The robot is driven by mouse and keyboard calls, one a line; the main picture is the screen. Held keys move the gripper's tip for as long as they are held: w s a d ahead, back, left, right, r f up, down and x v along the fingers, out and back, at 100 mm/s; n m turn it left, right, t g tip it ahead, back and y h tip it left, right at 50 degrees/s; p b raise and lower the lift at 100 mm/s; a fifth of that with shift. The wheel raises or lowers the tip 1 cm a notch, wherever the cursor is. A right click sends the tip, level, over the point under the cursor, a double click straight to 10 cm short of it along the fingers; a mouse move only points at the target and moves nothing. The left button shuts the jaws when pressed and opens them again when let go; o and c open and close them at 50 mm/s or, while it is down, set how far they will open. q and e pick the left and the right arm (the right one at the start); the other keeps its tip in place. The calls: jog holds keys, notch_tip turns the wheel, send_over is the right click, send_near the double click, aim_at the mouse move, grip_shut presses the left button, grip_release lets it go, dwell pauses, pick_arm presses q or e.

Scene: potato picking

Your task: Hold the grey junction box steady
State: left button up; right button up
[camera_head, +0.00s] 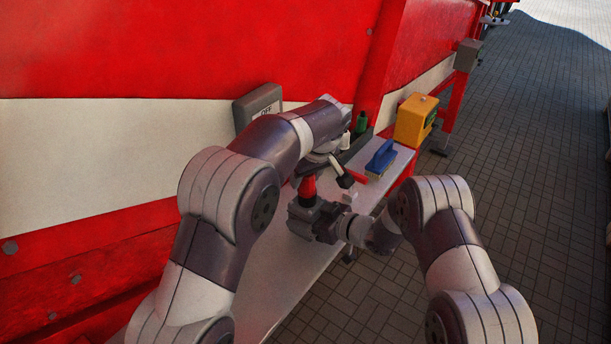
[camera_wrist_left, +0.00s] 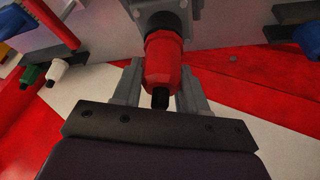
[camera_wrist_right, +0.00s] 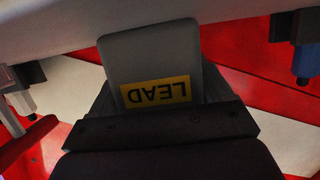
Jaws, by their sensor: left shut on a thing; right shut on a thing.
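The grey junction box (camera_wrist_right: 150,58), with a yellow LEAD label, sits between the fingers of my right gripper (camera_wrist_right: 157,90) in the right wrist view. In the head view the box (camera_head: 299,214) is low over the shelf, partly hidden by my right gripper (camera_head: 326,222). My left gripper (camera_wrist_left: 160,88) is shut around a red connector (camera_wrist_left: 163,62) with a black tip, in the left wrist view. The connector meets the grey box at the top of that view. In the head view the red connector (camera_head: 307,187) stands above the box, below my left wrist.
A pale shelf (camera_head: 262,286) runs along the red and white machine side. A grey switch box (camera_head: 245,107) is on the wall. Paved floor (camera_head: 520,170) is open at right.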

pick_arm(q)
jog(key=shift+r, duration=2)
jog(key=shift+r, duration=3.5)
pick_arm(e)
jog(key=o, duration=1.3)
jog(key=shift+o, duration=0.2)
jog(key=v, duration=0.8)
